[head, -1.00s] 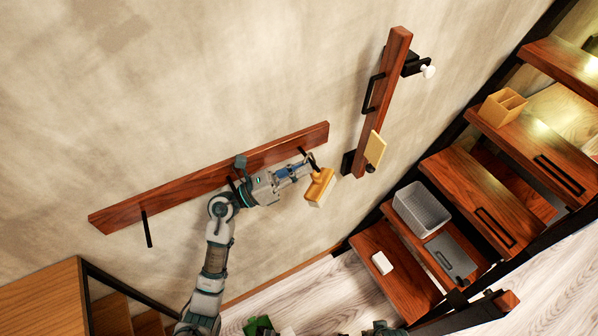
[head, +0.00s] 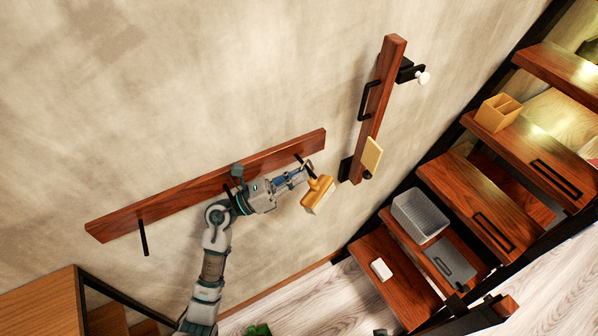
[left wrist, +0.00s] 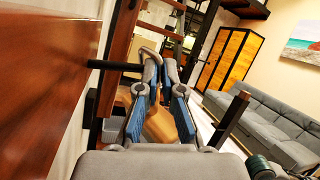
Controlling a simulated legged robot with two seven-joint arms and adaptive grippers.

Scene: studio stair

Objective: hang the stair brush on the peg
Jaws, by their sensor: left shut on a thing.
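The stair brush (head: 318,196) has an orange-yellow body and a pale underside. My left gripper (head: 303,176) is shut on it, just below the right end of the wooden wall rail (head: 190,190). The left wrist view shows the brush body (left wrist: 160,124) partly hidden behind the blue-padded fingers, with a metal hanging loop (left wrist: 150,53) above the fingertips. A black peg (left wrist: 112,66) sticks out from the rail, its end beside the loop. I cannot tell whether it passes through. The right gripper is not in view.
A second peg (head: 143,237) is on the rail's left part. A tilted wooden post (head: 381,95) with a black handle stands to the right. Open stairs (head: 480,195) hold a grey basket (head: 420,214), a white block (head: 381,269) and a wooden box (head: 498,112). Bare wall lies below the rail.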

